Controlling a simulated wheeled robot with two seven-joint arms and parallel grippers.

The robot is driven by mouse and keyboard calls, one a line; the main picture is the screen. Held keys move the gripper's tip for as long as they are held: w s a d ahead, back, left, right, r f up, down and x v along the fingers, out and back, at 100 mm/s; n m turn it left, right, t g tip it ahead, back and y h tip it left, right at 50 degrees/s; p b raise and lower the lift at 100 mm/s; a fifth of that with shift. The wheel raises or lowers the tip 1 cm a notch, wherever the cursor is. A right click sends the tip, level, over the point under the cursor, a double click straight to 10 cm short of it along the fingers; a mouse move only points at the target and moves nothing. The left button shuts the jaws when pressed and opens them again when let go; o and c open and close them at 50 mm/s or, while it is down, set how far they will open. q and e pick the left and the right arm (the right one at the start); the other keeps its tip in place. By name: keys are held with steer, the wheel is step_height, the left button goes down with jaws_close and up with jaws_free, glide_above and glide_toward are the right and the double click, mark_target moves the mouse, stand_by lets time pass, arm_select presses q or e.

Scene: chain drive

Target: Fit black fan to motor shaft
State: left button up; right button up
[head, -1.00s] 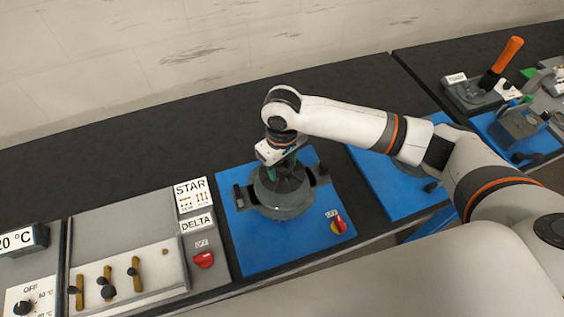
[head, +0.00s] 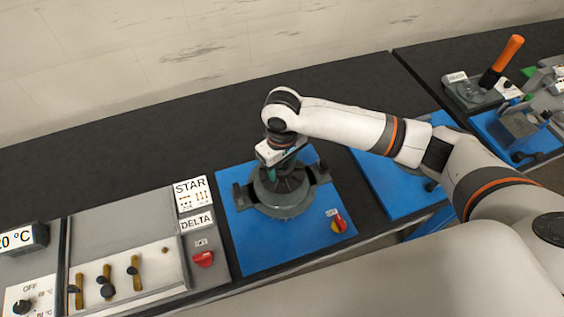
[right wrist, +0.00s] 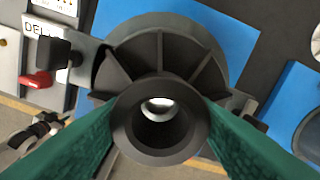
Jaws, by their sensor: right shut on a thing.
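The black fan (right wrist: 160,62), a ribbed dark disc with a hollow hub, fills the middle of the right wrist view. My right gripper (right wrist: 158,130) has its green fingers shut on the hub from both sides. In the head view the fan (head: 282,184) sits at the top of the round grey motor (head: 284,206) on a blue plate (head: 250,255). My right gripper (head: 272,172) reaches down onto it from above. A bright round end shows inside the hub's bore. How far the shaft goes into the hub cannot be told. My left gripper is not in view.
A panel with STAR and DELTA labels (head: 195,222) and a red knob (head: 203,259) stands to the left. Another blue plate (head: 385,185) lies to the right. The black bench behind is clear.

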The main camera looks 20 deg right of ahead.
mark_target(282, 173)
steer(key=shift+f+b, duration=0.5)
steer(key=shift+f, duration=1.4)
steer(key=o, duration=1.2)
steer(key=shift+c, duration=0.2)
steer(key=shift+r, duration=0.15)
step_height(282, 173, up, 12)
steer(key=b, duration=0.2)
steer(key=shift+f, duration=0.2)
